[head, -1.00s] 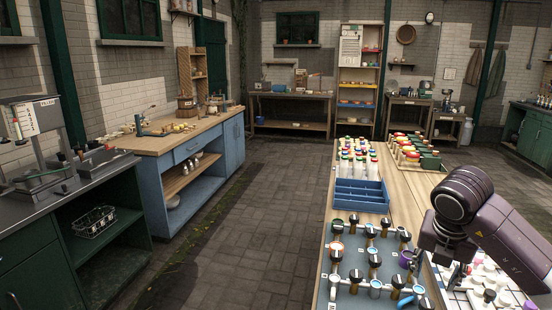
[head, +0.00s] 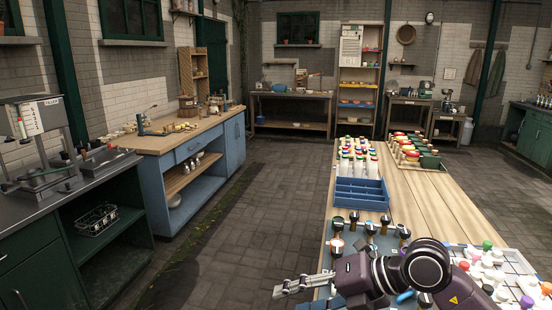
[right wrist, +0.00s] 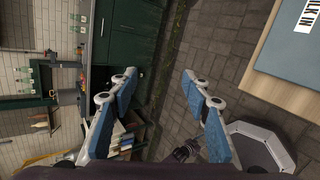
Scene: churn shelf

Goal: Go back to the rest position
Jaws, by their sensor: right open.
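My right gripper (head: 303,287) reaches in from the right across the near end of the long wooden table, with its fingers pointing left and out past the table's left edge over the floor. In the right wrist view, the fingers of my right gripper (right wrist: 160,100) are wide apart, with blue pads and nothing between them. My right forearm hides part of the near tabletop. My left gripper does not show in the head view.
The table holds a grey board of dark-knobbed items (head: 337,246), a blue divided tray (head: 361,200), several capped bottles (head: 357,160) and a white grid with coloured pieces (head: 516,262). A blue cabinet bench (head: 234,148) stands left. The paved aisle (head: 270,200) is clear.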

